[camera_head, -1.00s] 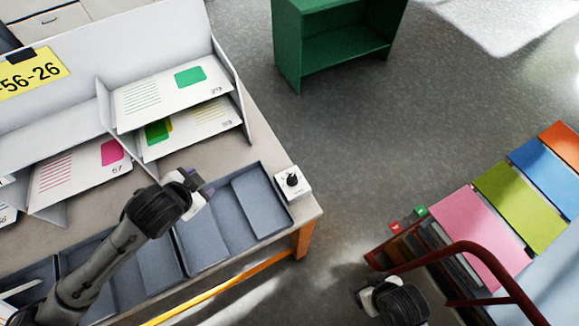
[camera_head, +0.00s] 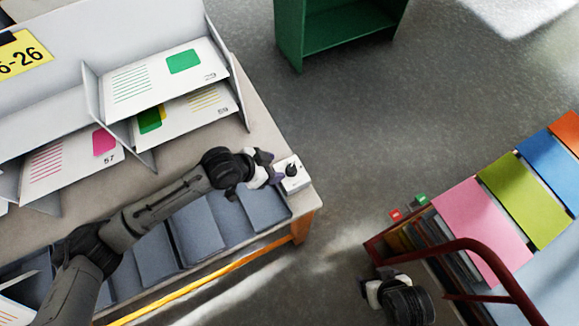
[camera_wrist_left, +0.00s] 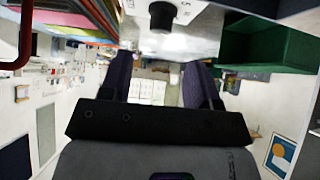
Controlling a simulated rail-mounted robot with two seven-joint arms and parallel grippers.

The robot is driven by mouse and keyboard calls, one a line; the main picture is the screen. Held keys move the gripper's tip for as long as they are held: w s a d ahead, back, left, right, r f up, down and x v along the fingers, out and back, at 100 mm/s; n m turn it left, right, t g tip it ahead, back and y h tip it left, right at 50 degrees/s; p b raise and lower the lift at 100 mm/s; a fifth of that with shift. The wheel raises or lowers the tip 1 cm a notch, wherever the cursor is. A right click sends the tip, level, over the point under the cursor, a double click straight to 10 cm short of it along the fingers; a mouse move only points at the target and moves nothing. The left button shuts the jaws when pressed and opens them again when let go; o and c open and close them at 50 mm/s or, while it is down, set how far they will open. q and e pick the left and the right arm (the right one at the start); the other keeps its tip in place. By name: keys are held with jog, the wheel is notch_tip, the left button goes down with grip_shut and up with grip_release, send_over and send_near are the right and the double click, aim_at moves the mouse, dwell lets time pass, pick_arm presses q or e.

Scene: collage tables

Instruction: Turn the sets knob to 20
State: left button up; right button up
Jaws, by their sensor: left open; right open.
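The sets knob (camera_head: 291,169) is a small black dial on a white box (camera_head: 296,184) at the right end of the table. In the left wrist view, the black knob (camera_wrist_left: 162,15) shows at the top, with a few marks beside it too small to read surely. My left gripper (camera_head: 270,170) is just left of the box, partly covering its left side. In the left wrist view my left gripper (camera_wrist_left: 157,80) has its two fingers apart, with nothing between them and the knob beyond. My right gripper (camera_head: 370,290) is at the lower right, open, far from the knob.
Grey trays (camera_head: 262,208) line the table's front edge, under my left arm. Tilted shelves with printed sheets (camera_head: 160,78) stand behind. A red-framed cart (camera_head: 470,245) with coloured panels is at the right. A green cabinet (camera_head: 340,28) stands at the back on open floor.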

aim_at(291, 167)
pick_arm(q)
jog(key=b+x, duration=0.1)
jog(key=x, duration=0.4)
jog(key=shift+w+d+f, duration=0.15)
jog(key=shift+d+f, duration=0.05)
jog(key=shift+f, duration=0.05)
jog(key=shift+x, duration=0.9)
jog(key=shift+c, duration=0.5)
jog(key=c, duration=0.7)
jog(key=shift+o, duration=0.2)
jog(key=shift+b, duration=0.35)
